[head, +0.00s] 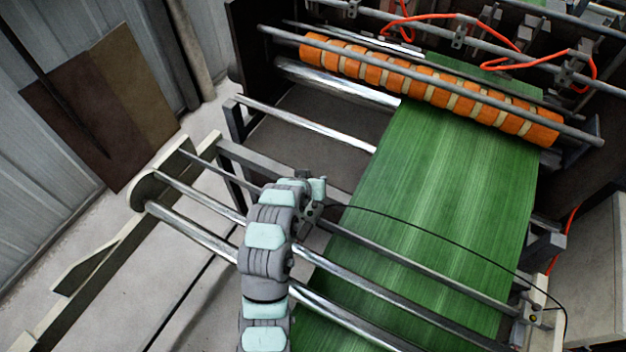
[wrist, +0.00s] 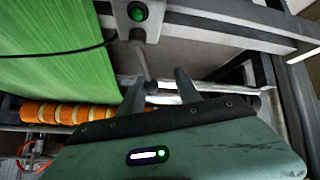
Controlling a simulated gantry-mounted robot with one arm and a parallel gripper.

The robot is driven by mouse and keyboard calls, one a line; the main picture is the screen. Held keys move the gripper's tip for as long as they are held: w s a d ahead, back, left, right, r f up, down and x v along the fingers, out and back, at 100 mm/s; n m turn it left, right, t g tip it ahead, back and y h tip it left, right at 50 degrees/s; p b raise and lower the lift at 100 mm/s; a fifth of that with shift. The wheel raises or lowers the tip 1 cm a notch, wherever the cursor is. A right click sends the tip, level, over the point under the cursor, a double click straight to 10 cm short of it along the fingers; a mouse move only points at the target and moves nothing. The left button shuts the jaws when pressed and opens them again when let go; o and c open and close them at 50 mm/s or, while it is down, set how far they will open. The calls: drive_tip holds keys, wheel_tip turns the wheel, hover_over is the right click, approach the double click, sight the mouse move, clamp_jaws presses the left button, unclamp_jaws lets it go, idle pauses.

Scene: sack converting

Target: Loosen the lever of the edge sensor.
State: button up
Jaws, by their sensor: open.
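In the wrist view the edge sensor (wrist: 155,24) is a grey block with a round green light, close in front of my gripper. Its grey lever (wrist: 142,62) points down from the block towards my fingers. My gripper (wrist: 159,88) is open, and the lever's dark end shows between the two fingers, nearer the left one. I cannot tell whether either finger touches it. In the head view my wrist hides most of my gripper; part of the grey sensor (head: 312,208) shows beside it, at the left edge of the green web (head: 440,190).
A thin black cable (head: 430,221) runs from the sensor across the web to the right. Long steel rails (head: 205,240) cross under my arm. An orange banded roller (head: 425,88) lies behind, with red hoses (head: 500,40) above.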

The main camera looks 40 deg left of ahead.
drive_tip(key=b+v, duration=0.1)
drive_tip(key=v, duration=0.9)
drive_tip(key=shift+s+r, duration=0.25)
drive_tip(key=shift+r, duration=0.05)
drive_tip(key=shift+d, duration=0.1)
